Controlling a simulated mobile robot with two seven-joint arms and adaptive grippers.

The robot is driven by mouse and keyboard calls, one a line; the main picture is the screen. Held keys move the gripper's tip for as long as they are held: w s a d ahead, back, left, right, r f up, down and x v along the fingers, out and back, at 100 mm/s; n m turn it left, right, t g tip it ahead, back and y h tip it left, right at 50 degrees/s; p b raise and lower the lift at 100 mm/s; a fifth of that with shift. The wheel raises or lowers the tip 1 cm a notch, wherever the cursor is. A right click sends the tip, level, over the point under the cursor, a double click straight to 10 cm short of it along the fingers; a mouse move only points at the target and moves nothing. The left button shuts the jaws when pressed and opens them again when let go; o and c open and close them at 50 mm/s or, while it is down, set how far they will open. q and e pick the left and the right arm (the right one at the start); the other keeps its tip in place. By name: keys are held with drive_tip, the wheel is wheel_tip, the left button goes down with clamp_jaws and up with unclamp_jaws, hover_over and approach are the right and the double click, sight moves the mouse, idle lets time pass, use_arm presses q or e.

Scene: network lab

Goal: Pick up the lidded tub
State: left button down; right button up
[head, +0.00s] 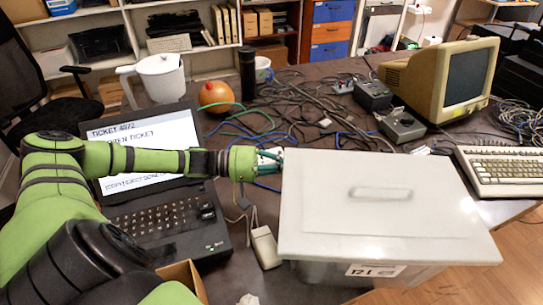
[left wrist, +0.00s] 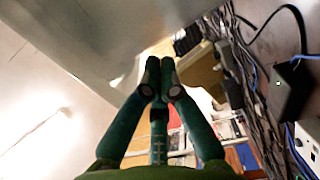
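The lidded tub is a large pale grey box (head: 335,273) with a flat lid (head: 330,225). It stands at the desk's front right. The lid has a raised handle (head: 380,193) in its middle, and a label is on the front wall. My left gripper (head: 274,158) is at the lid's back left corner, pointing right; its tips are partly hard to make out there. In the left wrist view its fingertips (left wrist: 160,72) are together, with nothing visible between them. My right gripper is not in view.
A laptop (head: 160,220) lies under my left arm, with a white pitcher (head: 160,78) behind it. A small beige device (head: 265,247) is just left of the tub. Cables (head: 300,115) spread behind it. A keyboard (head: 500,168) and monitor (head: 440,80) stand right.

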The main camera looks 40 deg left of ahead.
sight(326, 184)
use_arm(q)
drive_tip(key=shift+x, duration=1.45)
drive_tip(key=d+p, duration=0.1)
drive_tip(key=d, duration=0.1)
drive_tip(key=d+p, duration=0.2)
drive_tip(key=s+d+p, duration=0.1)
drive_tip(key=d+p, duration=0.1)
drive_tip(key=d, duration=0.1)
drive_tip(key=shift+d, duration=0.1)
